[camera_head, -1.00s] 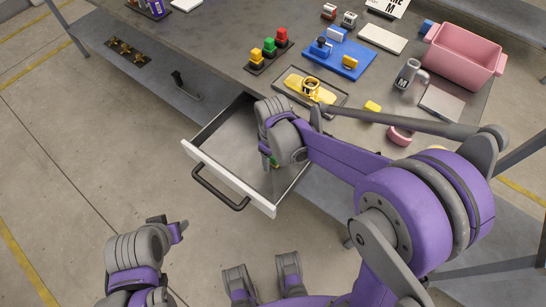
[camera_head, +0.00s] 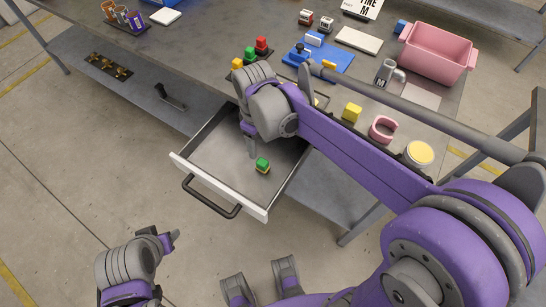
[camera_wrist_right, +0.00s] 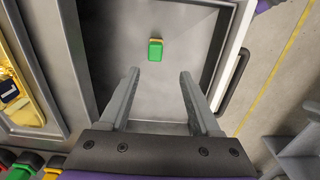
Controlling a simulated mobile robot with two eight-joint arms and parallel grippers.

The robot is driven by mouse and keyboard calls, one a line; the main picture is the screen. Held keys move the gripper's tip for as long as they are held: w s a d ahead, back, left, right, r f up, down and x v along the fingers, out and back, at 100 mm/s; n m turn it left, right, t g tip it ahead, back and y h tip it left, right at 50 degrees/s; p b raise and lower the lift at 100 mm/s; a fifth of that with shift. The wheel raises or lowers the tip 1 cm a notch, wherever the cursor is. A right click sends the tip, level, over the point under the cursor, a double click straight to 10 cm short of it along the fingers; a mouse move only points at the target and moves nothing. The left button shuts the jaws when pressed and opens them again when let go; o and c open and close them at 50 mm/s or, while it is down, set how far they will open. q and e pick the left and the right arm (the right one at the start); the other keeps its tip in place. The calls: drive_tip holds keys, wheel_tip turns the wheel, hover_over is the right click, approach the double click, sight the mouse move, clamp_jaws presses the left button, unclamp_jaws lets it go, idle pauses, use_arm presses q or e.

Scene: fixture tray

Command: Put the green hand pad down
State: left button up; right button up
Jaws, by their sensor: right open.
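The green hand pad (camera_head: 262,165), a small green block with a yellow part, lies on the floor of the open drawer (camera_head: 209,166). In the right wrist view the pad (camera_wrist_right: 155,50) lies ahead of the fingertips, with nothing touching it. My right gripper (camera_wrist_right: 158,78) is open and empty over the drawer; in the head view its fingers (camera_head: 250,146) show partly, behind my wrist. My left gripper (camera_head: 168,240) is at lower left, away from the drawer; its finger opening is not clear.
A row of yellow, green and red pieces (camera_head: 250,54) stands on the table beyond the drawer. A blue tray (camera_head: 330,60), pink bin (camera_head: 436,52), yellow block (camera_head: 351,111) and pink ring-like piece (camera_head: 382,129) are to the right. The drawer floor around the pad is clear.

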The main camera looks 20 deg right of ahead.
drive_tip(key=s+d+f+m+t, duration=0.1)
drive_tip(key=s+d+m+t, duration=0.1)
drive_tip(key=s, duration=0.5)
drive_tip(key=s+d+f+m+t, duration=0.2)
drive_tip(key=s+d+m+t, duration=0.1)
drive_tip(key=s, duration=0.5)
drive_tip(key=d+m, duration=0.1)
drive_tip(key=m, duration=0.1)
drive_tip(key=shift+s+d+m, duration=0.25)
drive_tip(key=shift+m, duration=0.05)
wheel_tip(320, 180, up, 7)
drive_tip(key=w+p, duration=0.1)
drive_tip(key=p, duration=0.5)
drive_tip(key=shift+w, duration=0.25)
drive_tip(key=shift+w, duration=0.1)
